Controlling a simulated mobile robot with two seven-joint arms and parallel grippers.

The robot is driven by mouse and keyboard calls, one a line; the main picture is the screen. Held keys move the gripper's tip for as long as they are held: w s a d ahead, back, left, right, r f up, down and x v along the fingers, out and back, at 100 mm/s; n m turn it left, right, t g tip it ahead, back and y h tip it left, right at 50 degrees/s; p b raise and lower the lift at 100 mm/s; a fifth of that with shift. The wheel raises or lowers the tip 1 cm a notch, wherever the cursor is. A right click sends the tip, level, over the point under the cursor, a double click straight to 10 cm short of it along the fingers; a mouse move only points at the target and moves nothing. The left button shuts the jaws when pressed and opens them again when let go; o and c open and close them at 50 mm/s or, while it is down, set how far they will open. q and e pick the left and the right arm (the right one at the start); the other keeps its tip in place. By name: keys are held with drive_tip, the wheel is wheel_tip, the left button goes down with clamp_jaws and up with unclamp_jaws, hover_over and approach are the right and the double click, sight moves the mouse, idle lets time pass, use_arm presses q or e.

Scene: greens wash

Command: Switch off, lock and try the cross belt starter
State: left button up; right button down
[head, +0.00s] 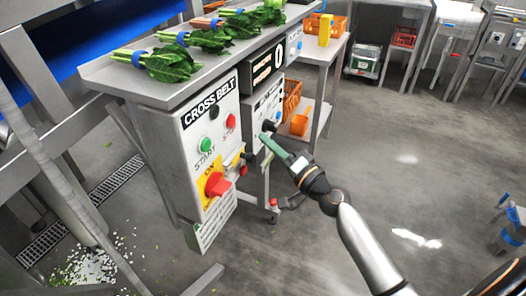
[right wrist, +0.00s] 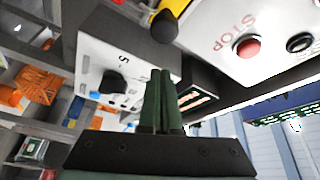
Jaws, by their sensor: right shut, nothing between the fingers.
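The cross belt starter (head: 190,140) is a grey box on the bench front, labelled CROSS BELT. It carries a green START button (head: 205,144), a red STOP button (head: 230,121) and a black button (head: 213,112). Its red rotary handle (head: 215,185) sits on a yellow plate marked ON. A small red item (head: 243,170) is at the box's right side; I cannot tell whether it is a padlock. My right gripper (head: 265,140) is shut and empty, right of the starter. In the right wrist view its green fingers (right wrist: 163,95) are together, with the red STOP button (right wrist: 246,47) beyond. My left gripper is out of view.
A second white control box (head: 262,108) with a black knob (right wrist: 112,82) stands close to my right fingers. Leafy bunches (head: 172,62) lie on the bench top. Orange crates (head: 291,98) stand on the rack behind.

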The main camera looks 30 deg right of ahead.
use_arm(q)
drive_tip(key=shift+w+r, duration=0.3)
use_arm(e)
drive_tip(key=shift+s+a+f, duration=0.4)
drive_tip(key=shift+s+a, duration=0.05)
drive_tip(key=shift+a, duration=0.15)
drive_tip(key=shift+s+a+f, duration=0.4)
drive_tip(key=shift+a, duration=0.2)
drive_tip(key=s+a, duration=0.2)
drive_tip(key=a, duration=0.1)
drive_tip(key=shift+s, duration=0.25)
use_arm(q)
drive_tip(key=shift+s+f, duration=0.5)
use_arm(e)
drive_tip(key=shift+s+a, duration=0.1)
drive_tip(key=shift+a, duration=0.15)
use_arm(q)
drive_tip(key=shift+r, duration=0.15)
